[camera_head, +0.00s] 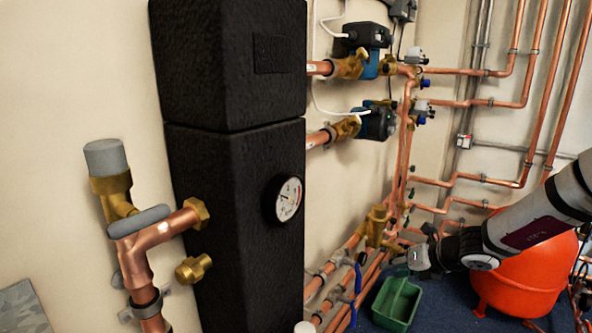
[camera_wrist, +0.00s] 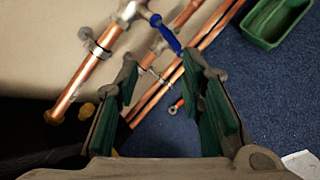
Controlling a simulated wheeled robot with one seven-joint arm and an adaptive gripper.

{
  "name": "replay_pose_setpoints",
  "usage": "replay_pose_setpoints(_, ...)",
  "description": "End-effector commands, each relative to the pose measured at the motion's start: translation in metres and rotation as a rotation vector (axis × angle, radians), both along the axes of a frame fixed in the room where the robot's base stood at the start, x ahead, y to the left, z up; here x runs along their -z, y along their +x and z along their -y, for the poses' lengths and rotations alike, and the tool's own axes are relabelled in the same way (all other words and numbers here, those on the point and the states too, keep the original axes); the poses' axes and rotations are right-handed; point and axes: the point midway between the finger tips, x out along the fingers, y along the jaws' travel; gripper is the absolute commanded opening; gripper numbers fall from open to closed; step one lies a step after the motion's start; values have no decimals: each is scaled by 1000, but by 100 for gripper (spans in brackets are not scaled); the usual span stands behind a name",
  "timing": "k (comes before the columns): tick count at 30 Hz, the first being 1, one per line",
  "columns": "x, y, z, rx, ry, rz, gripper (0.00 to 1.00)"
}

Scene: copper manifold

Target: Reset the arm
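My gripper (camera_wrist: 162,68) is open in the wrist view, with its two green-padded fingers spread apart. Nothing is held between them; copper pipes and blue carpet show beyond the gap. In the head view my arm reaches in from the right, and my gripper (camera_head: 412,256) is above the green bin, near the low pipes and a brass fitting (camera_head: 376,224). From these views I cannot tell whether it touches anything.
The green bin (camera_head: 376,310) stands on the carpet and shows in the wrist view (camera_wrist: 250,36). A red-orange tank (camera_head: 520,280) is behind my arm. Copper pipes and a blue-handled valve (camera_wrist: 166,36) lie close by. A black casing with a gauge (camera_head: 288,199) stands left.

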Motion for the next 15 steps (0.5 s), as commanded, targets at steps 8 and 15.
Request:
replay_pose_setpoints(8, -82, -60, -83, -667, -389, 257, 36)
replay_pose_setpoints(15, -129, -145, -131, -1226, -663, 429, 36)
